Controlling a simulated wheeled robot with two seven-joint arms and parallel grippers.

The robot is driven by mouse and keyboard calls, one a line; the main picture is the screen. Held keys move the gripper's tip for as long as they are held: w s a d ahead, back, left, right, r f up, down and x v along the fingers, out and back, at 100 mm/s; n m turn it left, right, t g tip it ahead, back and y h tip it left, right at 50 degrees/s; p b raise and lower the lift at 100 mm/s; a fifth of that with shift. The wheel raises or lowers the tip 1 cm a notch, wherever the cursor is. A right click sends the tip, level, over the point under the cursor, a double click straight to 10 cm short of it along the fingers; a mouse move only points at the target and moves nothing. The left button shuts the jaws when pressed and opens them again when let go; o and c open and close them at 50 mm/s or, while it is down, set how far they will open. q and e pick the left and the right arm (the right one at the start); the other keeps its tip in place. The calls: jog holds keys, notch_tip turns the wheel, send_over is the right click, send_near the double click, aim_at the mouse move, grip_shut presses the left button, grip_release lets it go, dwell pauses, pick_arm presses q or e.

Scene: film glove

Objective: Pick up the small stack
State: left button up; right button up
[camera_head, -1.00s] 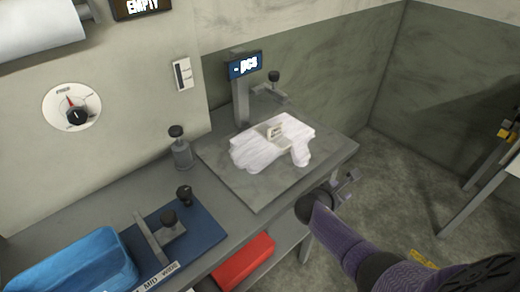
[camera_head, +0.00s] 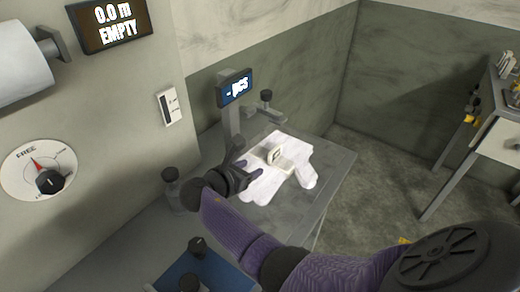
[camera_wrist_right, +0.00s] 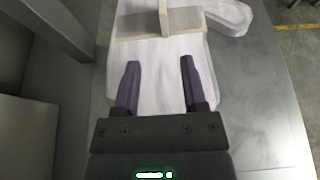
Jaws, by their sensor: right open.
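The small stack is a pile of flat white gloves (camera_head: 300,180) on the grey plate under the display post. A pale block with an upright tab (camera_head: 276,157) sits on top of it. My right gripper (camera_head: 250,170) is over the near left part of the stack. In the right wrist view the right gripper (camera_wrist_right: 158,75) is open, its two purple fingers apart above the white gloves (camera_wrist_right: 155,70), with the pale block (camera_wrist_right: 160,24) just beyond the fingertips. Nothing is between the fingers except the glove surface below. My left gripper is out of view.
The grey plate (camera_head: 335,166) has a post with a blue display (camera_head: 235,88) at its back left. A black-knobbed cylinder (camera_head: 171,188) stands left of my right gripper. A blue tray with knobs (camera_head: 190,262) is at the front. Another bench (camera_head: 500,140) stands at far right.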

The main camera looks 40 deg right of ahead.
aim_at(269, 160)
jog(key=shift+w+d+f, duration=0.15)
jog(key=shift+w+f, duration=0.05)
jog(key=shift+w, duration=0.25)
jog(key=b+x, duration=0.1)
jog(key=x, duration=0.2)
jog(key=s+b+x, duration=0.1)
jog(key=x, duration=0.1)
jog(key=b+x, duration=0.2)
jog(key=x, duration=0.1)
jog(key=shift+s+d, duration=0.1)
jog(key=shift+d, duration=0.55)
jog(key=shift+r, duration=0.1)
jog(key=shift+c, duration=0.3)
grip_shut()
